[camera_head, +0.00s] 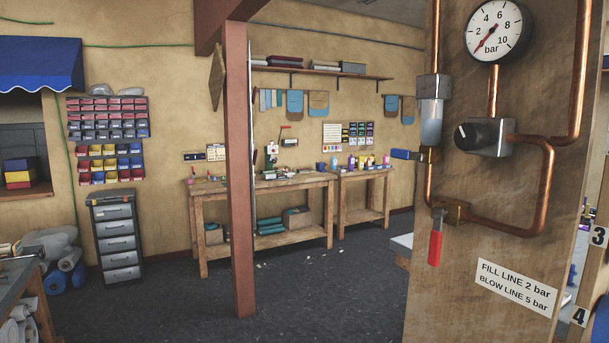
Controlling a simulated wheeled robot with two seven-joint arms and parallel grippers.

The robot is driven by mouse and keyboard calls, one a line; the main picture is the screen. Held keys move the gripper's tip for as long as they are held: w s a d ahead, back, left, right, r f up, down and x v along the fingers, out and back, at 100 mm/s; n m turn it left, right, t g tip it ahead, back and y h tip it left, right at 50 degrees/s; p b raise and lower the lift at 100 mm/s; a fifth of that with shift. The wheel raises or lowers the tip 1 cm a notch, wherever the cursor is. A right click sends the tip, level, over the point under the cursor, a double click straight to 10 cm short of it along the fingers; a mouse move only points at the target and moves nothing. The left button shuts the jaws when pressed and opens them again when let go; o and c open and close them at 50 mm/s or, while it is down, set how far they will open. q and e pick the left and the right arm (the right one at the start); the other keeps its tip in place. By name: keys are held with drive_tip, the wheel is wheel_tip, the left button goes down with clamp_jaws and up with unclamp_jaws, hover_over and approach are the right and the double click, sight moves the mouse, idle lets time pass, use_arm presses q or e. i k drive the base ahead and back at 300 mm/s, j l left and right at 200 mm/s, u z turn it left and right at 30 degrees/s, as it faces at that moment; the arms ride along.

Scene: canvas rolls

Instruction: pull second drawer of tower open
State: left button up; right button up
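The drawer tower (119,242) stands on the floor against the far wall at the left. It is a dark grey frame with several light grey drawers stacked one above another. The second drawer from the top (117,228) looks shut, flush with the others. Small items lie on the tower's top. Neither of my grippers shows in the head view, and the tower is well away across the room.
A reddish post (240,180) stands mid-room. A wooden workbench (262,187) is behind it. A wooden panel (500,220) with gauge and copper pipes blocks the right. A table (22,285) is at lower left, rolls (68,270) beside the tower. Open grey floor (175,305) lies between.

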sight(117, 222)
drive_tip(key=i+j+u, duration=0.3)
drive_tip(key=i, duration=0.3)
drive_tip(key=i+j+u, duration=0.25)
drive_tip(key=i, duration=0.4)
drive_tip(key=i+u, duration=0.3)
drive_tip(key=i, duration=1.95)
drive_tip(key=i+j, duration=0.1)
drive_tip(key=i, duration=1.55)
drive_tip(key=i+j+z, duration=0.15)
drive_tip(key=i+z, duration=0.2)
drive_tip(key=i, duration=0.2)
drive_tip(key=i+j+z, duration=0.35)
drive_tip(key=i, duration=0.2)
drive_tip(key=i+j+z, duration=0.35)
drive_tip(key=i, duration=0.15)
